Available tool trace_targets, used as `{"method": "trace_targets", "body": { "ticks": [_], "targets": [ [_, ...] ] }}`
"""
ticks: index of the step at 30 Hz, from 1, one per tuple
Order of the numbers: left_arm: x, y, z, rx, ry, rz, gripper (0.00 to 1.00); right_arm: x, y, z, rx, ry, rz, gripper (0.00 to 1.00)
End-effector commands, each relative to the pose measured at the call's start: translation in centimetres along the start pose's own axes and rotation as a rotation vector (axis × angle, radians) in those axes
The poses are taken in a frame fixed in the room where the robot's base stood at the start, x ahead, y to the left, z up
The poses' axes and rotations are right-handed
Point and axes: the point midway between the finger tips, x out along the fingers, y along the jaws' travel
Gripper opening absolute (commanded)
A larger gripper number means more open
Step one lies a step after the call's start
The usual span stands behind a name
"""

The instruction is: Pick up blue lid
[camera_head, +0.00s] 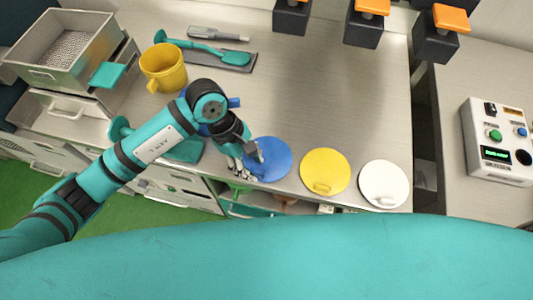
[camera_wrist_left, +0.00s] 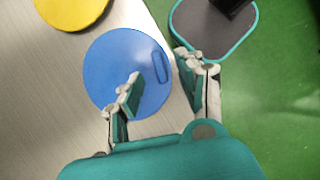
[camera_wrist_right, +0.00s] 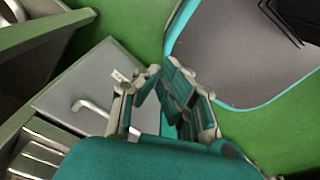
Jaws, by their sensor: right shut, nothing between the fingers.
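The blue lid (camera_head: 268,159) lies flat on the steel counter near its front edge. It also shows in the left wrist view (camera_wrist_left: 110,68), with its small loop handle toward the right rim. My left gripper (camera_head: 248,165) is at the lid's left side in the head view and hides part of that edge. In the left wrist view its fingers stand apart, one in front of the lid and one beyond its rim near the handle. My right gripper (camera_wrist_right: 162,82) is shut and empty, away from the counter.
A yellow lid (camera_head: 325,170) and a white lid (camera_head: 384,184) lie to the right of the blue lid. A yellow mug (camera_head: 163,67) and a teal spoon (camera_head: 205,48) are farther back. A control box (camera_head: 498,140) stands at right. The counter's middle is clear.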

Motion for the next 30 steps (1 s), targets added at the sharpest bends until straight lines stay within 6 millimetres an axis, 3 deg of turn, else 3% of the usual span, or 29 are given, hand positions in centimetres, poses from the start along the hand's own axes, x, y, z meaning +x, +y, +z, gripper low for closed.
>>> {"method": "trace_targets", "body": {
  "ticks": [6,12,21,30],
  "targets": [
    [1.9,0.0,0.1,0.000,-0.001,0.000,0.38,-0.8,-0.2,1.8,0.000,-0.028,-0.003,0.00],
    [1.9,0.0,0.0,0.001,0.000,0.001,0.38,-0.8,-0.2,1.9,0.000,-0.030,-0.002,0.00],
    [1.9,0.0,0.0,0.001,0.000,0.002,0.00,-0.7,0.0,0.9,0.000,-0.014,-0.001,0.00],
    [1.9,0.0,0.0,0.001,-0.001,0.002,0.00,-0.7,-0.1,0.9,0.000,-0.014,-0.001,0.00]
  ]
}}
